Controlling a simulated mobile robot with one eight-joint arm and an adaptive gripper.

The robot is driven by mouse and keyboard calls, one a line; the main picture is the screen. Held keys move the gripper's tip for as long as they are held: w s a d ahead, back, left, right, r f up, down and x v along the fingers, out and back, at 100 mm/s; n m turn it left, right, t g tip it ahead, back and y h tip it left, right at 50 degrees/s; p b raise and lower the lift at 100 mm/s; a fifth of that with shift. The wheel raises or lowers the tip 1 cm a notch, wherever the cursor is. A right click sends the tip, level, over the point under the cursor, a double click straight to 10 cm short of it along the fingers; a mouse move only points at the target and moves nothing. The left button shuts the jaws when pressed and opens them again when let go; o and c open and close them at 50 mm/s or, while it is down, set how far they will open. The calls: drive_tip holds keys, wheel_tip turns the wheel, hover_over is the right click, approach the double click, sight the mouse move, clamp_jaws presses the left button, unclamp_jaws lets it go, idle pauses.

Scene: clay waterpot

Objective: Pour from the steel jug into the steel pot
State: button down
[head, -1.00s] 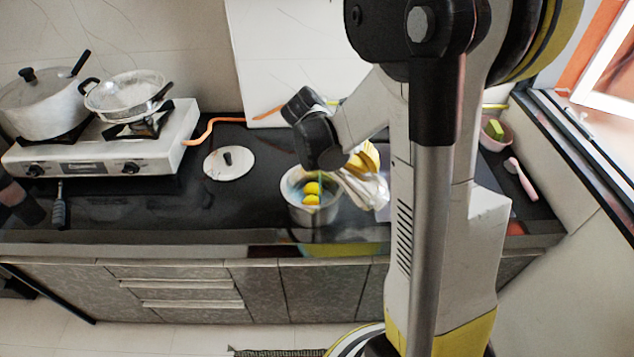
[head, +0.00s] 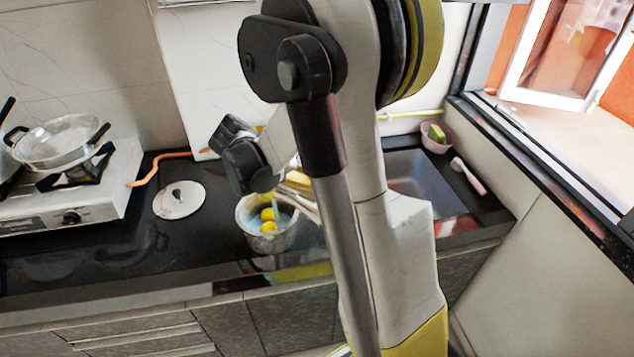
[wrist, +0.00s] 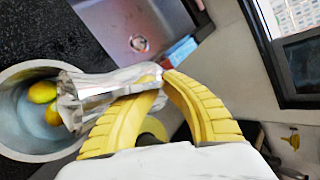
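The steel pot (head: 270,244) stands on the dark counter in the head view, with bluish water and yellow lemons inside. In the wrist view the pot (wrist: 30,152) is at the left. The shiny steel jug (wrist: 100,92) lies tilted across the pot's right rim in that view, its mouth end over the pot; I cannot tell whether they touch. My gripper's yellow fingers (wrist: 164,82) close on the jug's right end, at its handle side. In the head view my arm hides most of the jug and gripper. A thin pale blue streak shows above the lemons.
A white lid (head: 180,200) lies left of the pot. A stove (head: 70,195) with a pan (head: 60,142) stands further left, with an orange hose. A sink (head: 425,180), a pink bowl (head: 437,138) and a pink brush (head: 468,176) are right, by the window.

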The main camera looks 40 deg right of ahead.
idle(0.4)
drive_tip(key=shift+w+a+r+g+h+b, duration=0.2)
drive_tip(key=shift+w+g+h+b, duration=0.15)
drive_tip(key=shift+b, duration=0.2)
drive_tip(key=shift+w+r+g, duration=0.15)
drive_tip(key=shift+g, duration=0.1)
drive_tip(key=shift+a+r, duration=0.1)
idle(0.4)
drive_tip(key=shift+w+a+r+n+g+h+b, duration=0.3)
drive_tip(key=shift+w+r+n+g+h+b, duration=0.15)
drive_tip(key=shift+w+r+g+b, duration=0.15)
idle(0.6)
drive_tip(key=shift+w+a+r+g+h+b, duration=0.45)
drive_tip(key=shift+w+b, duration=0.1)
drive_tip(key=shift+b, duration=0.1)
